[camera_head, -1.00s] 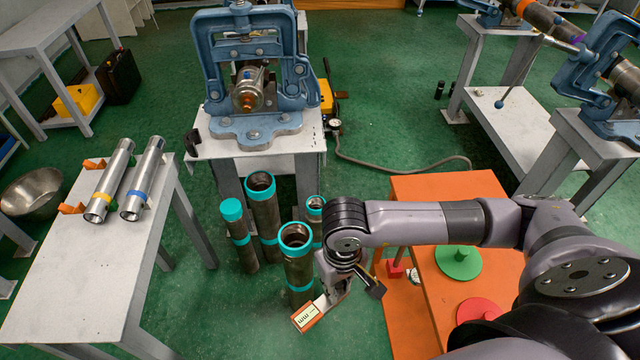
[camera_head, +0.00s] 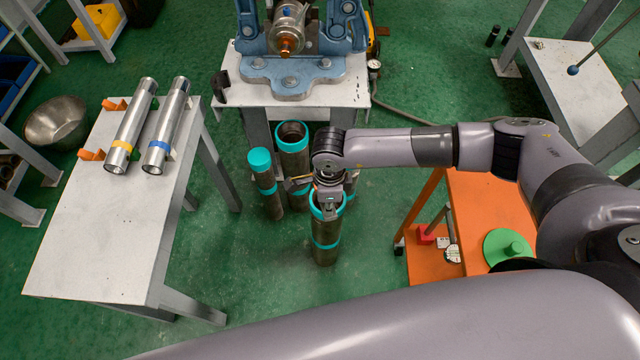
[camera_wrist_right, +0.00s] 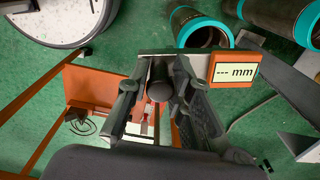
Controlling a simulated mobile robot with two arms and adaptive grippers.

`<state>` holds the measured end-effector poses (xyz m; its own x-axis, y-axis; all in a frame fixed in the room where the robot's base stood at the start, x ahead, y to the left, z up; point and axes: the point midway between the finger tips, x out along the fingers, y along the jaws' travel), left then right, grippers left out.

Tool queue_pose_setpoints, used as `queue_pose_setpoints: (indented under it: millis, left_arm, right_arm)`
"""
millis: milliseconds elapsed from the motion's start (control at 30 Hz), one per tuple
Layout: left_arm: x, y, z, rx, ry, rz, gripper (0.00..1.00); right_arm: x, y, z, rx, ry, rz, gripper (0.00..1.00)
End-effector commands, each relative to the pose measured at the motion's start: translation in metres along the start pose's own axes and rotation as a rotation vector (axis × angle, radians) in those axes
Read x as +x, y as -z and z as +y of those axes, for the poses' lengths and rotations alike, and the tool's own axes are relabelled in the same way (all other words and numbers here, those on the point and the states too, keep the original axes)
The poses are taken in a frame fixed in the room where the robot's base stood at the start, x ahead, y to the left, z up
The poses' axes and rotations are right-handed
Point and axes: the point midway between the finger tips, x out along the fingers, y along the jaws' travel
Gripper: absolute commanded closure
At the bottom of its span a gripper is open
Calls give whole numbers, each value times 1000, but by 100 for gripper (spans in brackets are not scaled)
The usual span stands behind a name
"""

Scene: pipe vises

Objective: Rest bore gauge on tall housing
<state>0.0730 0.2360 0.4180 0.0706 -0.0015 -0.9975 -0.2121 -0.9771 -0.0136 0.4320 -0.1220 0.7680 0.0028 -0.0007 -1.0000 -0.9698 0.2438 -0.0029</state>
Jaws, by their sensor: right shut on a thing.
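My right gripper (camera_head: 328,200) hangs over the front teal-rimmed pipe housing (camera_head: 325,242) and hides part of its mouth. In the wrist view the right gripper (camera_wrist_right: 160,80) is shut on the bore gauge's dark round handle. The bore gauge (camera_wrist_right: 235,70) has an orange-edged display reading "--- mm". In the head view the gauge is mostly hidden by the wrist. Behind stands a taller-looking open housing (camera_head: 292,160); a slimmer teal-capped one (camera_head: 265,185) is left of it. Another housing is mostly hidden behind the wrist. I cannot tell whether the gauge touches any housing. My left gripper is out of view.
A white table (camera_head: 105,225) at left carries two shiny tubes (camera_head: 165,130). A blue vise (camera_head: 290,75) stands on a bench behind the housings. An orange table (camera_head: 465,215) with a green disc (camera_head: 508,248) is at right. Green floor is clear in front.

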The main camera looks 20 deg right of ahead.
Motion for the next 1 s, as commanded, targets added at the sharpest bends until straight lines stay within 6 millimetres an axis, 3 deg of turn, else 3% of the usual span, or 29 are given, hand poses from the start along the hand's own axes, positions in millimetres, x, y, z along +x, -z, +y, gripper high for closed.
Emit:
queue_pose_setpoints:
  millis: [200, 400, 667, 1000]
  left_arm:
    - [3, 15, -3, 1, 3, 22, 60]
    - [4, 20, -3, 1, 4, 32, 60]
    - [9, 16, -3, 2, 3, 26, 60]
    - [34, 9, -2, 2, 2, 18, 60]
  right_arm:
    - [16, -14, -37, 485, 6, 0, 100]
    - [22, -19, -58, 754, 4, 1, 100]
    - [29, -19, -62, 822, 1, 1, 100]
    - [59, -19, -62, 819, 1, 2, 100]
